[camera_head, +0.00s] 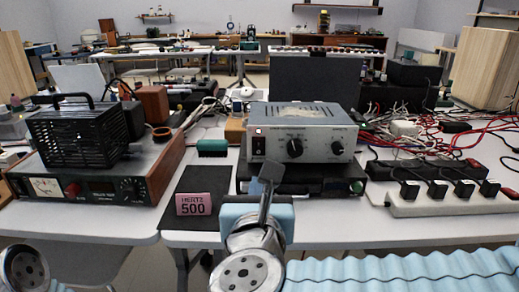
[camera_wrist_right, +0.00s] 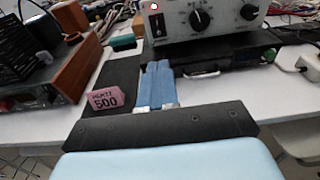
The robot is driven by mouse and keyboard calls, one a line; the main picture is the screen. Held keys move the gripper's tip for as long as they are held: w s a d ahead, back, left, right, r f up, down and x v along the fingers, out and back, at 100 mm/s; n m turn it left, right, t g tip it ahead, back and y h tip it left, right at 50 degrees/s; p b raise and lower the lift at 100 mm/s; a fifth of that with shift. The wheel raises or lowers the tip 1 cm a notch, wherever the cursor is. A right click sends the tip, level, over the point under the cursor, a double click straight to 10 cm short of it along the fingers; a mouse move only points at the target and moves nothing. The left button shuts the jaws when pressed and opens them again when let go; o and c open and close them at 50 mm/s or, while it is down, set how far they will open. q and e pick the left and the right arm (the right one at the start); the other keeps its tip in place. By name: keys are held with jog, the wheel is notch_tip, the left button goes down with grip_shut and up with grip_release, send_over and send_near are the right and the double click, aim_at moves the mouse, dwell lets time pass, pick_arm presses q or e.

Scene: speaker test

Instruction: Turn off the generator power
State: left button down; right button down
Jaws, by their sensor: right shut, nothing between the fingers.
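The generator is a silver-grey box (camera_head: 315,143) with two black knobs, standing on a black case at the middle of the table. A small red light (camera_head: 259,131) shows at the upper left of its front, with a dark switch (camera_head: 258,147) below it. In the right wrist view the generator (camera_wrist_right: 225,17) is at the top, its red light at the upper left. My right gripper (camera_head: 270,172) is shut and empty, in front of the generator's left part and lower front; its blue fingers (camera_wrist_right: 158,72) point toward it. Contact cannot be told. My left gripper is out of view.
A pink "HERTZ 500" card (camera_head: 194,204) stands on a black mat (camera_head: 207,180) left of my right gripper. A wooden-sided meter unit (camera_head: 100,190) stands at left. A white power strip (camera_head: 440,203) with black plugs and tangled cables lie at right.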

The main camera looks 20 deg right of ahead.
aim_at(259, 152)
jog(key=shift+w, duration=0.1)
jog(key=p+x, duration=0.2)
jog(key=x, duration=1.1)
jog(key=shift+w+d+f, duration=0.15)
jog(key=shift+w, duration=0.2)
